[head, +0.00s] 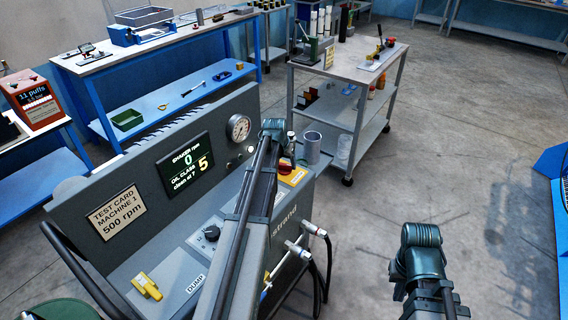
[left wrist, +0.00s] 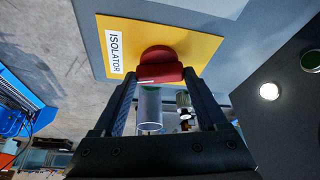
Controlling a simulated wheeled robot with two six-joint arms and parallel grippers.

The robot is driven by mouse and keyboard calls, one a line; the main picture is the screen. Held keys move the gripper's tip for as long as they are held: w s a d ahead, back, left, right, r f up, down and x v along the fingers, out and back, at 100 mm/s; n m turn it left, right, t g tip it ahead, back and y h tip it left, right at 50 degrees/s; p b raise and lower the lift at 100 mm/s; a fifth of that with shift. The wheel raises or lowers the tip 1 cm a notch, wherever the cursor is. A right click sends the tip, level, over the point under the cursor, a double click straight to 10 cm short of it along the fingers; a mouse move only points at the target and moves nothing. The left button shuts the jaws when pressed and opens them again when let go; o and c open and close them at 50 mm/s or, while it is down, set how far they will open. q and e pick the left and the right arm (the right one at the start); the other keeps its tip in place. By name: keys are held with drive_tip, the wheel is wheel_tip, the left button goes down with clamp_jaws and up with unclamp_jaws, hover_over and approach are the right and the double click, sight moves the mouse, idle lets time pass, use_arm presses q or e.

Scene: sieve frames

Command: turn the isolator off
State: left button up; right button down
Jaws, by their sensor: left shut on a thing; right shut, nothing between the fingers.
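The isolator is a red rotary handle (left wrist: 160,73) on a yellow plate (left wrist: 190,32) with a white ISOLATOR label (left wrist: 115,52). In the head view the red handle (head: 286,163) is partly hidden by my left wrist, at the right end of the grey machine. My left gripper (left wrist: 160,80) is shut on the red handle, one finger on each side of it. My right gripper (head: 420,262) is shut and empty, apart from the machine at the lower right; its fingertips are not clearly visible.
The grey test machine (head: 155,190) has a display (head: 186,165), a gauge (head: 239,128) and a yellow DUMP lever (head: 146,286). A clear cylinder (head: 312,147) stands close to the isolator. Hoses hang at the machine's right side.

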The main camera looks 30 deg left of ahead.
use_arm(q)
drive_tip(key=n+y, duration=0.1)
drive_tip(key=n, duration=0.2)
drive_tip(key=n+g+y, duration=0.1)
drive_tip(key=n, duration=0.3)
drive_tip(key=shift+w+d, duration=0.15)
drive_tip(key=shift+d, duration=0.05)
drive_tip(key=n+g, duration=0.1)
drive_tip(key=n, duration=0.1)
drive_tip(key=n+y, duration=0.1)
drive_tip(key=n, duration=0.1)
drive_tip(key=shift+w+n+g, duration=0.15)
drive_tip(key=shift+n+g, duration=0.15)
drive_tip(key=shift+g, duration=0.1)
drive_tip(key=shift+n+g+y, duration=0.3)
drive_tip(key=shift+n+g, duration=0.3)
drive_tip(key=shift+n, duration=0.9)
drive_tip(key=o, duration=1.3)
drive_tip(key=shift+d, duration=0.1)
